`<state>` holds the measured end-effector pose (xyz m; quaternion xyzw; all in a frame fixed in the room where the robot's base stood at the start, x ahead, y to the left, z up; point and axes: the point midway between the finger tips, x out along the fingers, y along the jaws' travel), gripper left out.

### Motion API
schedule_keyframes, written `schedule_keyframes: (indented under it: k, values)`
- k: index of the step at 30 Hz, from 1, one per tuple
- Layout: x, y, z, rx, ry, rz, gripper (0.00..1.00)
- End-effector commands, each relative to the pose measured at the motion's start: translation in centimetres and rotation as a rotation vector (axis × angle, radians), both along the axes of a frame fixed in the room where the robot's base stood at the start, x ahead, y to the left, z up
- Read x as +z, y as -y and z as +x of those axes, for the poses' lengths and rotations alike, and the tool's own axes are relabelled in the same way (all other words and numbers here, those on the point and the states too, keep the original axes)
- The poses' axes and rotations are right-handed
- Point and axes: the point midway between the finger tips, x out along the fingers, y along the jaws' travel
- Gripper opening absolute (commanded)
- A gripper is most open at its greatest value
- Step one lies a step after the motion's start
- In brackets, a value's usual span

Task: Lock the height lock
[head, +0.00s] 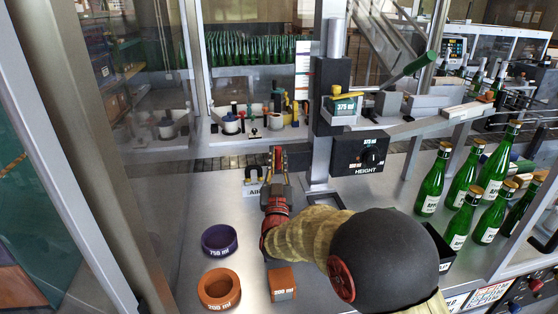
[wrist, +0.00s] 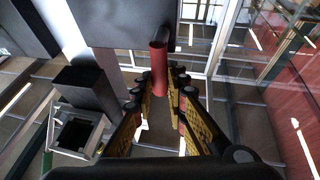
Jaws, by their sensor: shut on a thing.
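A red cylindrical handle (wrist: 158,66) shows in the wrist view, below a dark grey box (wrist: 122,22); it looks like the height lock's handle. My gripper (wrist: 161,88) is shut on its lower end, with a finger on either side. In the head view, my gripper (head: 278,162) is left of the black HEIGHT box (head: 345,154), which has a dial on its front. The box is on a grey column (head: 322,157). My fingers and wrist hide most of the handle in the head view, so its lock position cannot be told.
A horseshoe-marked AIR block (head: 251,188) stands close left of my wrist. A purple ring (head: 220,240), an orange ring (head: 219,287) and an orange block (head: 282,283) lie on the front table. Several green bottles (head: 432,184) stand at right. Glass panels flank the left.

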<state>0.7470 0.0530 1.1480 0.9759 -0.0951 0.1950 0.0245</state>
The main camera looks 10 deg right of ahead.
Motion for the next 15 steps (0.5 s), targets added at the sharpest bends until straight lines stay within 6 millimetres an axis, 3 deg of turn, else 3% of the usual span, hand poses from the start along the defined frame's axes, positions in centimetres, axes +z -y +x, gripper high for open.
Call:
schedule_keyframes:
  k: [11,12,15]
  values:
    - [-0.34,-0.08,-0.01,0.001,-0.006,-0.006,0.00]
    - [-0.34,-0.08,-0.02,0.001,-0.006,-0.006,0.15]
    - [-0.29,-0.08,0.00,0.001,-0.005,-0.005,0.21]
